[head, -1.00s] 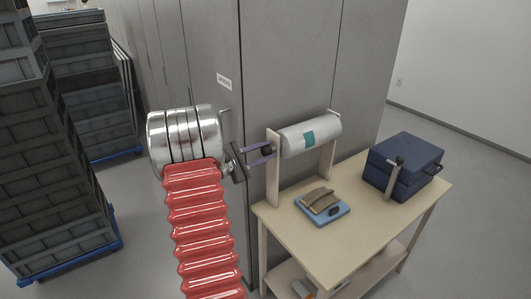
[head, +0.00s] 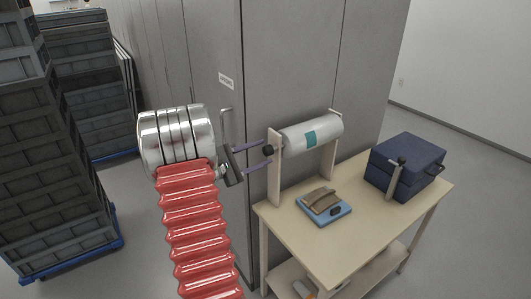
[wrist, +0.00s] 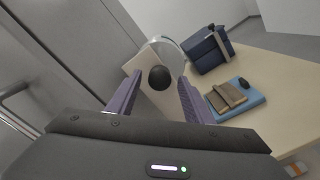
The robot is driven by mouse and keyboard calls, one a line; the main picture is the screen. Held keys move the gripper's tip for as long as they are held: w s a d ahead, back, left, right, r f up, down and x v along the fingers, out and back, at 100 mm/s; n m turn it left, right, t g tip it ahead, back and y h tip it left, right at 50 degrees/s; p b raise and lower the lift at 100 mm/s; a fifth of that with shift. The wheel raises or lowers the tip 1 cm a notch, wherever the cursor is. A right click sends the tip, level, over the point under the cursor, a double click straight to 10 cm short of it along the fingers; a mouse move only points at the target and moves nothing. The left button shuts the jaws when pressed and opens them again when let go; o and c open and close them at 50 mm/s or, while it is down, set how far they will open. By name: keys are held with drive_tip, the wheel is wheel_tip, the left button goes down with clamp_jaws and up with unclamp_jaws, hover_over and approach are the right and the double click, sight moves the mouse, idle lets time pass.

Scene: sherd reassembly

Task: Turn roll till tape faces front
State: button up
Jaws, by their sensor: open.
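A pale grey roll (head: 330,132) lies horizontally between two upright posts of a stand on the bench. A teal tape patch (head: 310,138) shows on its near side, toward the left end, in the head view. A black round knob (head: 268,151) sticks out from the left post; it also shows in the wrist view (wrist: 159,77). My gripper (head: 265,153) is open, its two purple fingers spread on either side of the knob, with gaps on both sides in the wrist view (wrist: 160,82). The fingertips are about level with the knob; exact depth is unclear.
A grey cabinet (head: 290,60) with a handle stands close behind my gripper. Stacked grey crates (head: 50,180) stand at the left.

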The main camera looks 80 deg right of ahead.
drive_tip(key=v, duration=1)
drive_tip(key=shift+w+a, duration=0.25)
drive_tip(key=shift+f, duration=0.1)
